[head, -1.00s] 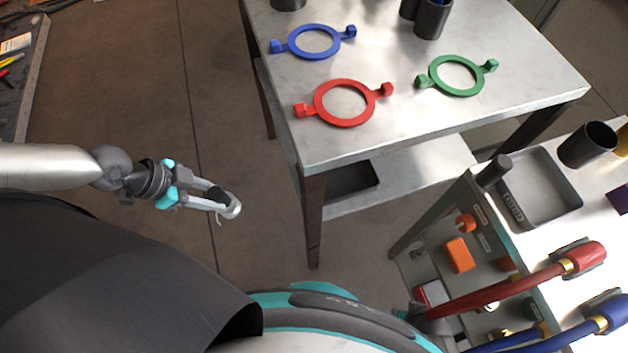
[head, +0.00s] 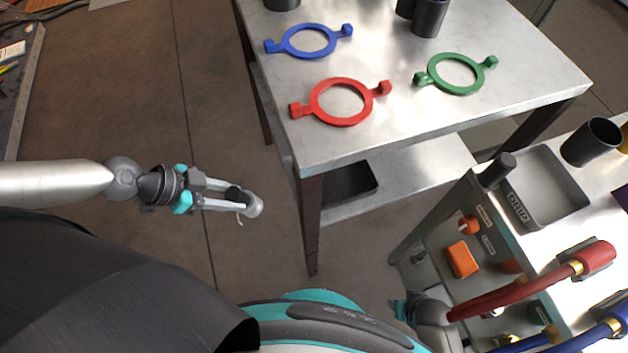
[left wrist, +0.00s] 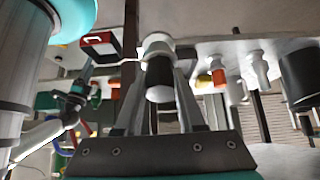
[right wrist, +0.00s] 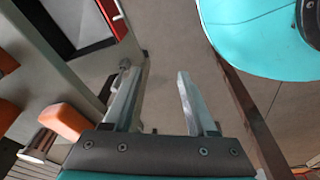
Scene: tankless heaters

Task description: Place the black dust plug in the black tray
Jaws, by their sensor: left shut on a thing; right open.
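My left gripper (head: 246,203) is shut on the black dust plug, in the air left of the steel table. In the left wrist view the plug (left wrist: 159,88) shows as a dark cylinder with a pale cap between the fingers; a thin pale cord runs from it. The black tray (head: 352,180) lies on the table's lower shelf, right of the left gripper and apart from it; the table top and leg partly cover it. My right gripper (right wrist: 158,95) is open and empty in the right wrist view; its fingers are not clear in the head view.
The steel table (head: 400,130) carries a red ring (head: 318,112), a blue ring (head: 290,50) and a green ring (head: 436,84). A table leg (head: 312,225) stands between the left gripper and the shelf. A cart at right holds a grey tray (head: 580,207) and hoses.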

